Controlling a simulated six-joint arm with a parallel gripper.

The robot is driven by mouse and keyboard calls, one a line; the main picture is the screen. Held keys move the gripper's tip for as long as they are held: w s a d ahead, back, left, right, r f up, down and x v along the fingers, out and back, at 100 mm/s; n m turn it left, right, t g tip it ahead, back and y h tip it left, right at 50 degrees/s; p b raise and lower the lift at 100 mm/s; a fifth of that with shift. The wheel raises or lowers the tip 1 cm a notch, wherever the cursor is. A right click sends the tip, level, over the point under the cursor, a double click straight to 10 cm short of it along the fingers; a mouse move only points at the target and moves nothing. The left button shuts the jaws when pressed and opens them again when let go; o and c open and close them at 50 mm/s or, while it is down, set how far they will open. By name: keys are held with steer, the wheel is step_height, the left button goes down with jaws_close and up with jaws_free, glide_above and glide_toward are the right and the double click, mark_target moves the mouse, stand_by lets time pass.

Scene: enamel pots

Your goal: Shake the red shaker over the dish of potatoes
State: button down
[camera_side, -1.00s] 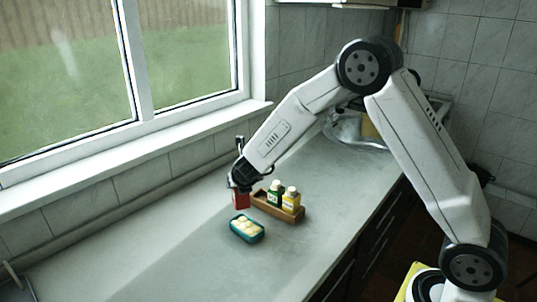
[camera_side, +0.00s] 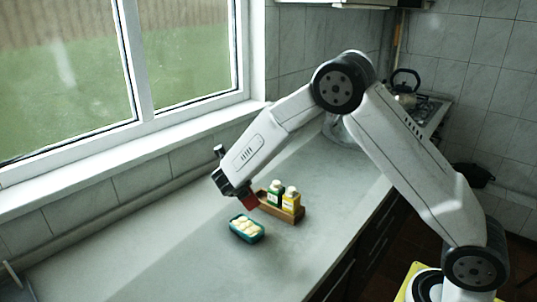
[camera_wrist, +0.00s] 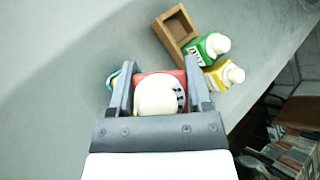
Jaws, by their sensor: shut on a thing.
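The red shaker (camera_side: 251,204) is held in my gripper (camera_side: 236,196), clear of its rack and tilted, in the side view. In the wrist view the red shaker (camera_wrist: 160,94) sits between both fingers, its white holed top facing the camera. In the wrist view only a blue edge of the dish (camera_wrist: 113,79) shows beside the left finger; the rest is hidden behind the gripper and shaker.
A wooden rack (camera_side: 293,213) holds a green bottle (camera_side: 274,193) and a yellow bottle (camera_side: 291,200), right behind the dish. Its empty slot (camera_wrist: 175,27) shows in the wrist view. The grey counter (camera_side: 150,255) is free to the left and front.

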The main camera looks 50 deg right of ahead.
mark_target(251, 208)
steer(key=shift+f+n+g+h, duration=0.35)
steer(key=shift+n+h, duration=0.25)
steer(key=shift+h, duration=0.3)
step_height(251, 208, down, 2)
steer(key=n+h, duration=0.2)
steer(key=h, duration=0.1)
steer(key=shift+s+d+f+n+g+h, duration=0.1)
steer(key=shift+d+f+n+g+h, duration=0.05)
steer(key=shift+n+g+h, duration=0.15)
steer(key=f+n+h, duration=0.1)
steer(key=n+h, duration=0.1)
steer(key=shift+f+h, duration=0.2)
steer(key=shift+h, duration=0.1)
steer(key=n+h, duration=0.1)
steer(key=f+n+t+h, duration=0.1)
steer(key=n, duration=0.1)
steer(key=shift+f+h, duration=0.1)
steer(key=shift+h, duration=0.3)
steer(key=s, duration=0.3)
steer(key=shift+s, duration=0.35)
steer(key=shift+w, duration=1.85)
